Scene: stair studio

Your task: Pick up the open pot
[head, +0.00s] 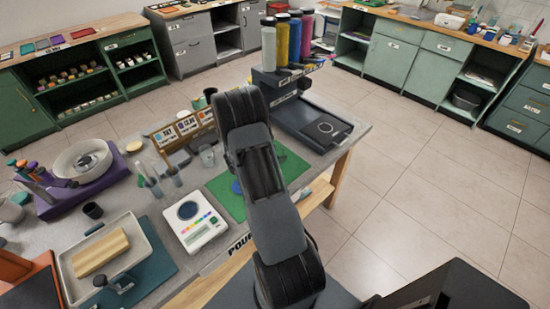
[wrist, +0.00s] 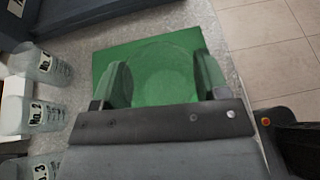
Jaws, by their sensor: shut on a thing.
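In the wrist view my gripper (wrist: 162,82) is over a green mat (wrist: 103,62), its two fingers spread to either side of a faint, see-through round pot (wrist: 160,62). The pot's rim shows as a pale circle and the green shows through it. The fingers press on its sides, so my gripper is shut on it. I cannot tell whether the pot's base touches the mat. In the head view my arm hides the gripper and the pot; the green mat (head: 222,197) shows beside the arm.
Clear jars with number labels, such as No. 2 (wrist: 45,114), stand left of the mat in the wrist view. In the head view a white scale (head: 197,228), a tray (head: 68,272) and a dark flat device (head: 318,124) share the table. Tall colour bottles (head: 282,42) stand behind.

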